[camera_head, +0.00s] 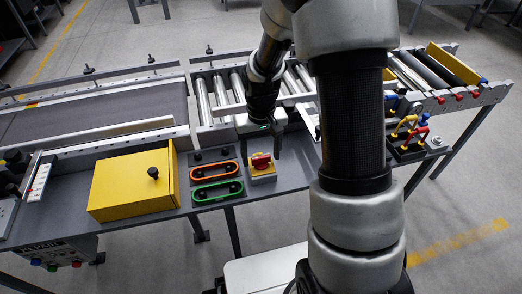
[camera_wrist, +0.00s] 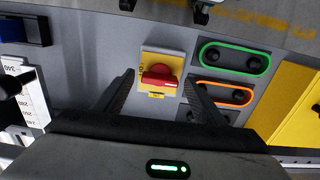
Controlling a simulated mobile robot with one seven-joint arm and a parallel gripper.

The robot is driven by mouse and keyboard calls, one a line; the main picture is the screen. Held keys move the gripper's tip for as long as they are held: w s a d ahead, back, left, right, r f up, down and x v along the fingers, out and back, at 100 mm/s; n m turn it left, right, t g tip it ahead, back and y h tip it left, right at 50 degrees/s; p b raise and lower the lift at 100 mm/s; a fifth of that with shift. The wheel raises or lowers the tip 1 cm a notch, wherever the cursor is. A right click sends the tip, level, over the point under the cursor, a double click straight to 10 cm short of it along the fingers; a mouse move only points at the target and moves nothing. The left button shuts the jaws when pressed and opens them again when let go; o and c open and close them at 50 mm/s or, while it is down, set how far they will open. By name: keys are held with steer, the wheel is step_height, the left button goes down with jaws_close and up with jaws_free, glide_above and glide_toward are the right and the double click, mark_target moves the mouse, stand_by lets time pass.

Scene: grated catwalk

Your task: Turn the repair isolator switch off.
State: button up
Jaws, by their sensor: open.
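The repair isolator switch is a yellow plate with a red rotary handle (camera_head: 262,161), mounted on the grey panel right of the two outlined button stations. In the wrist view the red handle (camera_wrist: 158,76) lies roughly across the picture on its yellow plate (camera_wrist: 160,56). My gripper (camera_head: 277,138) is open and empty, just behind the switch in the head view. In the wrist view my gripper's two fingers (camera_wrist: 160,82) reach out on either side of the switch. They look apart from the handle; the height gap is hard to judge.
An orange-outlined station (camera_head: 214,171) and a green-outlined one (camera_head: 217,191) sit close left of the switch. A yellow box (camera_head: 133,183) with a black knob stands further left. Coloured padlocks (camera_head: 408,130) stand at the right. Conveyor rollers (camera_head: 222,92) run behind.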

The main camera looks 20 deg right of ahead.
mark_target(261, 157)
step_height(261, 157, up, 17)
steer(key=p, duration=0.3)
steer(key=shift+r+p, duration=0.2)
steer(key=shift+p, duration=0.1)
